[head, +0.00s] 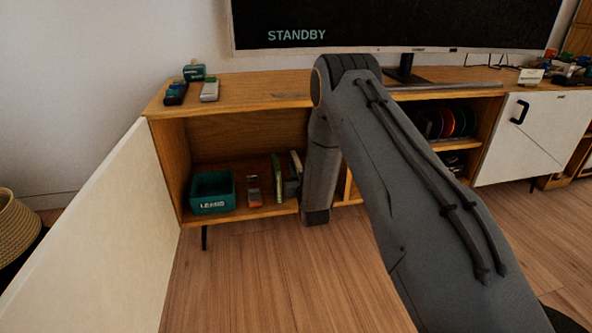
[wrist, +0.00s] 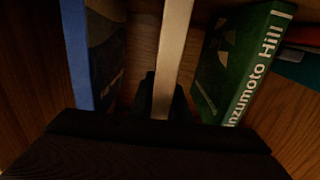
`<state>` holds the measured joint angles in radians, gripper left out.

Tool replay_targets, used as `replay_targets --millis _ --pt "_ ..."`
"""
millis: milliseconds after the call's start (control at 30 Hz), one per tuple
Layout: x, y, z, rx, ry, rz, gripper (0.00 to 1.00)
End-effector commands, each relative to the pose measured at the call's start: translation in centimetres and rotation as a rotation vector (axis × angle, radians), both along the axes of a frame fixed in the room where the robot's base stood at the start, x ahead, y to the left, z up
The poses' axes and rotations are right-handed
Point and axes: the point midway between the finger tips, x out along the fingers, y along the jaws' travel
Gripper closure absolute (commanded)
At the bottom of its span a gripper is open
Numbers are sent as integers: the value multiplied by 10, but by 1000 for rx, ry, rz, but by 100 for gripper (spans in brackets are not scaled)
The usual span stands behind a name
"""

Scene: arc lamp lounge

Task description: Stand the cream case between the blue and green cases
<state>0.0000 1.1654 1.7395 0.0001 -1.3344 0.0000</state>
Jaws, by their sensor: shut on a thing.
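The cream case (wrist: 172,50) stands upright in my gripper (wrist: 163,98), whose dark fingers are shut on its edge in the wrist view. The blue case (wrist: 77,50) is to its left, with a dark cover side facing the gap. The green case (wrist: 240,65), lettered "Inzumoto Hill", is to its right and looks tilted. Gaps show on both sides of the cream case. In the head view the green case (head: 277,180) stands on the lower shelf, beside the pale top of the cream case (head: 296,162). My arm hides the blue case there. Whether the cream case's base touches the shelf is hidden.
A teal bin (head: 212,193) and a red-and-grey item (head: 253,191) are left of the green case on the shelf (head: 240,213). The pale cabinet door (head: 95,235) stands open at left. Small items (head: 209,90) lie on the cabinet top, below a screen (head: 390,22).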

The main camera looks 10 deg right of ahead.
Motion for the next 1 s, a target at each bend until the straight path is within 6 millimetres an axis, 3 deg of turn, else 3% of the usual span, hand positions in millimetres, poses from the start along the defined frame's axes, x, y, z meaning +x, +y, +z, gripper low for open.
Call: replay_targets --millis 167,200,300,667,833,1000 --pt "0 0 -2 0 0 0 100" --pt "0 0 -2 0 0 0 80" --pt "0 0 -2 0 0 0 66" --pt "-2 0 1 0 1 0 66" --pt "-22 0 2 0 3 0 66" --pt "-56 0 3 0 4 0 66"
